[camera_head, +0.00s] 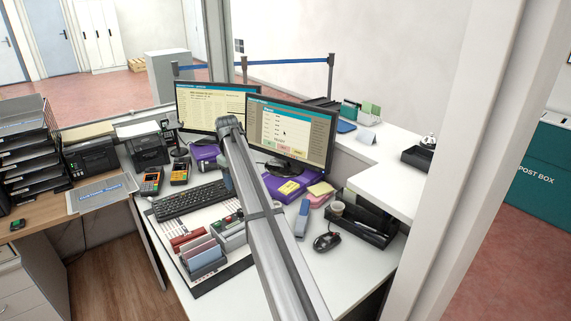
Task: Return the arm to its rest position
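My arm rises from the bottom middle of the head view over the white desk (345,285) and ends in a rounded grey joint in front of the two monitors. A small dark blue-grey part shows just left of the arm link, above the right end of the keyboard. I cannot tell whether it belongs to my arm. My gripper's fingers do not show, and the arm link covers part of the desk. Whether the gripper holds anything cannot be seen.
Around the arm are a left monitor (211,104), right monitor (291,131), black keyboard (191,201), red and grey card holder (205,257), mouse (327,242) and black tray (362,228). Card terminals (151,183) and paper trays (28,150) stand left. A white post (470,160) stands right.

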